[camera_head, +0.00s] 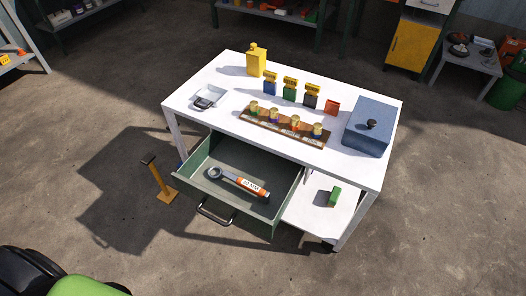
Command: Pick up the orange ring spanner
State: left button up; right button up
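The orange ring spanner (250,186) lies in the open green drawer (284,204) under the white table (215,72). Its grey ring end points left and its orange handle, with a white label, points right and towards me. The drawer is pulled out on the table's near side, with a dark bar handle (214,214) on its front. Nothing touches the spanner. Neither of my grippers shows in the head view.
A wooden block (310,142) with several pots, small coloured boxes, a yellow bottle (256,61), a metal tray (208,98) and a blue box (369,127) stand on top. A green block (335,196) lies on the lower shelf. A small post (160,182) stands left.

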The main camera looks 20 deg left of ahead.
aim_at(243, 183)
jog(key=u, duration=0.8)
